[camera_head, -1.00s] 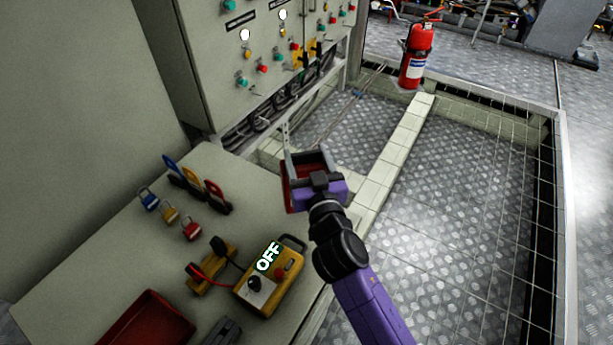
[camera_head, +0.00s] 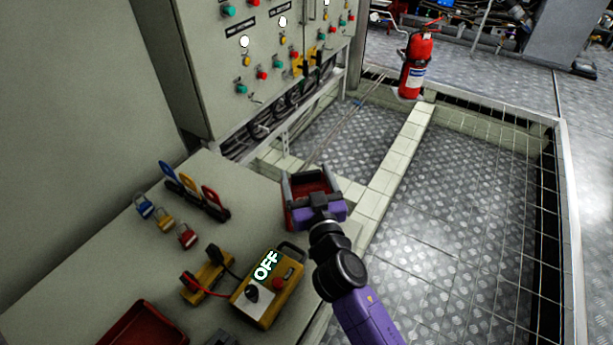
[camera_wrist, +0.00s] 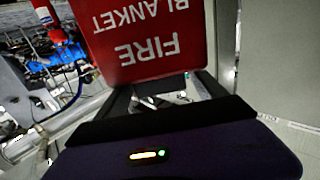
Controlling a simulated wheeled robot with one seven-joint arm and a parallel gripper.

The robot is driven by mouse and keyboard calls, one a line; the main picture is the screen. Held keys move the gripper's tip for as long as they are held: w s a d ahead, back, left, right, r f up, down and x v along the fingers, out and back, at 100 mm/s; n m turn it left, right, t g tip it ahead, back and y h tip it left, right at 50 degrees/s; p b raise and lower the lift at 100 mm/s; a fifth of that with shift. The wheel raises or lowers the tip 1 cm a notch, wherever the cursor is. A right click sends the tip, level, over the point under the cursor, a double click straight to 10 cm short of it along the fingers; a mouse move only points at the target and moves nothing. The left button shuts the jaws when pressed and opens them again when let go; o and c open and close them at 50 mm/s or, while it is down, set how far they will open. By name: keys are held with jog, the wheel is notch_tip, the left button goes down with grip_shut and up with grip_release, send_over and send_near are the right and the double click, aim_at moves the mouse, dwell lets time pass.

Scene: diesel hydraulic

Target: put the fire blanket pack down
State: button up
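The fire blanket pack (camera_head: 315,187) is a red box with white lettering. It sits at my gripper (camera_head: 309,184), its grey fingers on either side, over the far right edge of the workbench (camera_head: 110,262). In the wrist view the pack (camera_wrist: 140,35) fills the top middle, its words "FIRE BLANKET" upside down, with the gripper fingers (camera_wrist: 165,92) reaching to it. My gripper appears shut on it. Whether the pack's underside touches the bench is hidden.
On the bench are a yellow box marked OFF (camera_head: 268,289), padlocks (camera_head: 165,219), a rack of coloured tags (camera_head: 197,193) and a red tray (camera_head: 146,326). A control cabinet (camera_head: 262,62) stands behind; a fire extinguisher (camera_head: 414,65) stands beyond.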

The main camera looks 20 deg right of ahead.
dwell(0.3)
jog(key=shift+r, duration=0.25)
jog(key=s+a+b, duration=0.1)
jog(key=s+a, duration=0.1)
jog(key=s, duration=1)
jog(key=shift+f, duration=0.15)
jog(key=s+f+n+g+y, duration=0.15)
jog(key=s+f, duration=0.35)
jog(key=s, duration=0.5)
jog(key=s+d+r, duration=0.1)
jog(key=s+r, duration=0.1)
jog(key=s, duration=0.9)
jog(key=s+d+r+g+y, duration=0.1)
jog(key=s+r, duration=0.2)
jog(key=s, duration=0.7)
jog(key=shift+s, duration=0.35)
